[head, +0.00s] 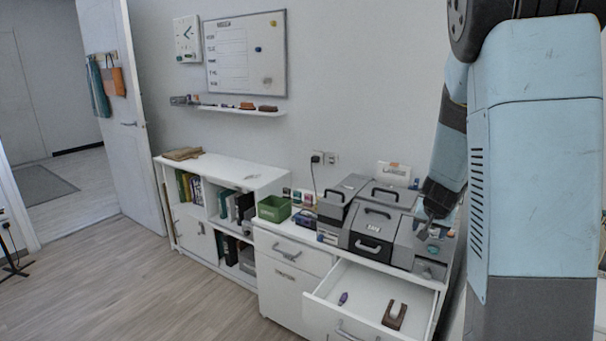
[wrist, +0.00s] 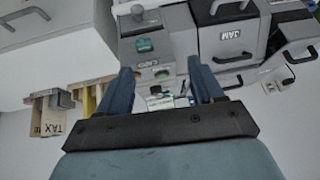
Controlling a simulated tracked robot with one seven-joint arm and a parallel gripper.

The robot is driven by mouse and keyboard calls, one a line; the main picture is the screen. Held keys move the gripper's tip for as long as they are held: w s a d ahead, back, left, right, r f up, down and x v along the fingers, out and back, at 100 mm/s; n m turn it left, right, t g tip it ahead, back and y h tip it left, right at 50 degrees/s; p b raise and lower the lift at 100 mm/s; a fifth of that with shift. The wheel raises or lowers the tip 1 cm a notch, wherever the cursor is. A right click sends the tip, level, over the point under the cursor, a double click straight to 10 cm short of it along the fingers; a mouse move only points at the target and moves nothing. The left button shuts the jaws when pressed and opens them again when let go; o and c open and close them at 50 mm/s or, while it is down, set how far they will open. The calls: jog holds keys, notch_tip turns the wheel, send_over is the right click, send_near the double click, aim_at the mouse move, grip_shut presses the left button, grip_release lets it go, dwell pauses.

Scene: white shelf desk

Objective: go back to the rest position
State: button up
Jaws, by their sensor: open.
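My gripper (wrist: 163,82) shows in the wrist view with its two dark blue fingers spread apart and nothing between them. In the head view my blue-grey arm fills the right side, and its dark end is near the right end of the white desk (head: 278,228). Grey boxes with black handles (head: 376,222) stand on the desk just left of it. The wrist view looks upside down and shows the grey boxes (wrist: 228,38) beyond the fingers. I cannot tell from it whether the fingers touch anything.
An open white drawer (head: 365,290) juts out below the boxes, holding a purple item (head: 343,298) and a brown block with a white top (head: 394,315). A green bin (head: 274,208) stands left of the boxes. Bookshelves (head: 222,208) are further left. The wooden floor (head: 120,290) is clear.

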jog(key=s+a+r+n+y, duration=0.4)
jog(key=s+a+r, duration=0.7)
jog(key=r, duration=0.1)
jog(key=s+a+r+n, duration=0.1)
jog(key=s+a+r, duration=0.1)
jog(key=s, duration=0.7)
jog(key=s+a+r+n+h, duration=0.1)
jog(key=s+r, duration=0.3)
jog(key=s, duration=0.4)
jog(key=shift+s+a+r+g+h, duration=0.3)
jog(key=shift+s+a+r, duration=0.05)
jog(key=shift+a, duration=0.2)
